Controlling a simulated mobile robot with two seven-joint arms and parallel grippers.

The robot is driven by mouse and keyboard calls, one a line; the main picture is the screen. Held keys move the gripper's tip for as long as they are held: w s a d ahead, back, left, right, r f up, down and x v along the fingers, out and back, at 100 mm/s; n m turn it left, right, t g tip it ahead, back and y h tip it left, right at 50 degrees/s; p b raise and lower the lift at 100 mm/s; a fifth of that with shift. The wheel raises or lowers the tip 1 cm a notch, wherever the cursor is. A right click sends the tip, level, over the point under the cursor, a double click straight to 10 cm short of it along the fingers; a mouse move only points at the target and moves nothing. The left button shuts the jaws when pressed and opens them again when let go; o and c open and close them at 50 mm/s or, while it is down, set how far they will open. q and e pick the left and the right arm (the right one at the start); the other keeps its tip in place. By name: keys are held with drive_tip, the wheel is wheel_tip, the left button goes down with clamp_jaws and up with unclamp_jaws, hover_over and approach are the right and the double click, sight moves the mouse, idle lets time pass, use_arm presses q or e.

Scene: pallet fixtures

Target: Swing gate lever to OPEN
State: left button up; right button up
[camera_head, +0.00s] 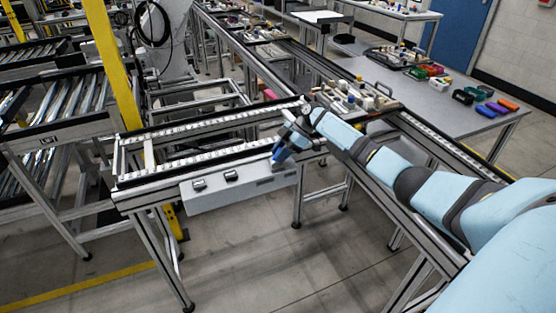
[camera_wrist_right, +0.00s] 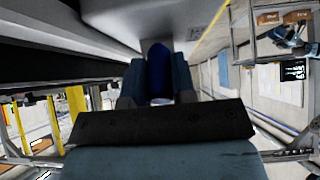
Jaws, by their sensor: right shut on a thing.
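My right arm reaches in from the right in the head view. Its gripper (camera_head: 284,153) is at the right end of a grey box (camera_head: 240,190) on the front of the conveyor. In the right wrist view the gripper (camera_wrist_right: 158,92) is shut on a dark blue lever handle (camera_wrist_right: 158,72), which stands between the two fingers. The grey box face lies just beyond the handle. The lever's pivot and any OPEN marking are hidden or too small to read. My left gripper is not in view.
The roller conveyor (camera_head: 215,158) runs behind the box. A tray of mixed parts (camera_head: 355,100) sits on the line behind my arm. A grey table (camera_head: 440,108) with coloured bins stands at the right. A yellow post (camera_head: 112,65) rises at the left. The floor in front is clear.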

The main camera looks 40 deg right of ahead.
drive_tip(key=shift+d+f+y+b, duration=0.15)
drive_tip(key=shift+d+y+b, duration=0.05)
drive_tip(key=shift+y+b, duration=0.3)
drive_tip(key=o, duration=0.9)
drive_tip(key=b+v, duration=0.1)
drive_tip(key=v, duration=1.3)
drive_tip(key=shift+s, duration=0.15)
drive_tip(key=shift+s+a+f, duration=0.1)
drive_tip(key=shift+f, duration=0.05)
